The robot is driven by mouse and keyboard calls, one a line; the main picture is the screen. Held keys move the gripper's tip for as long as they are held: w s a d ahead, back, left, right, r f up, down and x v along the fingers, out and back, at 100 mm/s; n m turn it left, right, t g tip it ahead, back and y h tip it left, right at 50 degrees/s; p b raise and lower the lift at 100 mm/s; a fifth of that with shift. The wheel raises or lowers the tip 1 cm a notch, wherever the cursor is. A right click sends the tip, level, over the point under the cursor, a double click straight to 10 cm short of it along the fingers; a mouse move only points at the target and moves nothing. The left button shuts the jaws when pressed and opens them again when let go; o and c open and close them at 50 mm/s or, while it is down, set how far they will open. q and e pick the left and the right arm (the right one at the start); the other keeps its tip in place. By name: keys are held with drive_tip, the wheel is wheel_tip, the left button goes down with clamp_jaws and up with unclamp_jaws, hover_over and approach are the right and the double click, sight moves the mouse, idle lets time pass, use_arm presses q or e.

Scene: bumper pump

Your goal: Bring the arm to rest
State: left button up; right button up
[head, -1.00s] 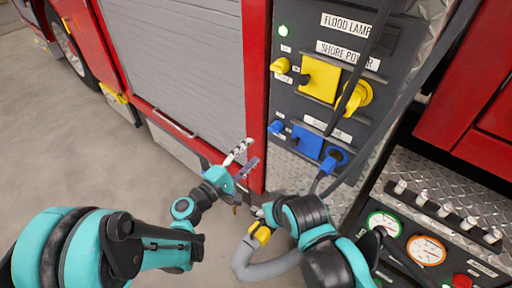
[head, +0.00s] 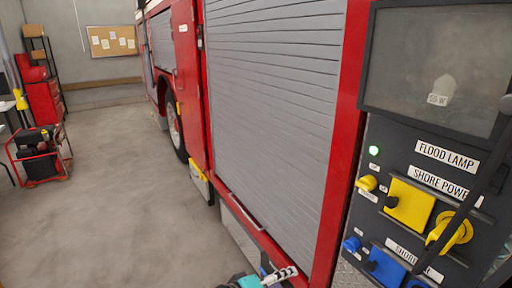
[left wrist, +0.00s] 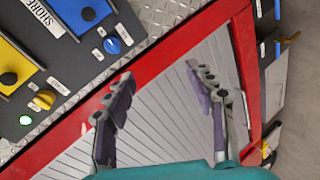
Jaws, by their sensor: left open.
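My left gripper (left wrist: 170,115) is open and empty in the left wrist view, its two fingers spread in front of the truck's grey roller shutter (left wrist: 165,85). In the head view only the tip of my left gripper (head: 278,276) shows at the bottom edge, below the roller shutter (head: 270,90). The dark control panel (head: 400,220) stands to its right, with a yellow socket cover (head: 408,204) and a blue one (head: 385,266). My right gripper is not in view.
The red fire truck fills the right side. Open concrete floor (head: 110,190) lies at left, with a red-framed generator (head: 40,150) and a red cabinet (head: 40,95). A dark screen (head: 440,75) sits above the panel.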

use_arm(q)
drive_tip(key=s+a+f+m+y, duration=0.1)
drive_tip(key=s+a+y, duration=0.2)
drive_tip(key=a, duration=0.5)
drive_tip(key=s+a+f+m+y, duration=0.1)
drive_tip(key=s+a+y, duration=0.3)
drive_tip(key=a, duration=0.4)
drive_tip(key=s+a+f+m+g+y, duration=0.1)
drive_tip(key=s+a+f+y, duration=0.1)
drive_tip(key=s+a, duration=0.3)
drive_tip(key=a+y, duration=0.1)
drive_tip(key=a, duration=0.2)
drive_tip(key=shift+s+a+m+y, duration=0.25)
drive_tip(key=shift+s+m+y, duration=0.05)
drive_tip(key=shift+s, duration=0.1)
drive_tip(key=shift+f, duration=0.1)
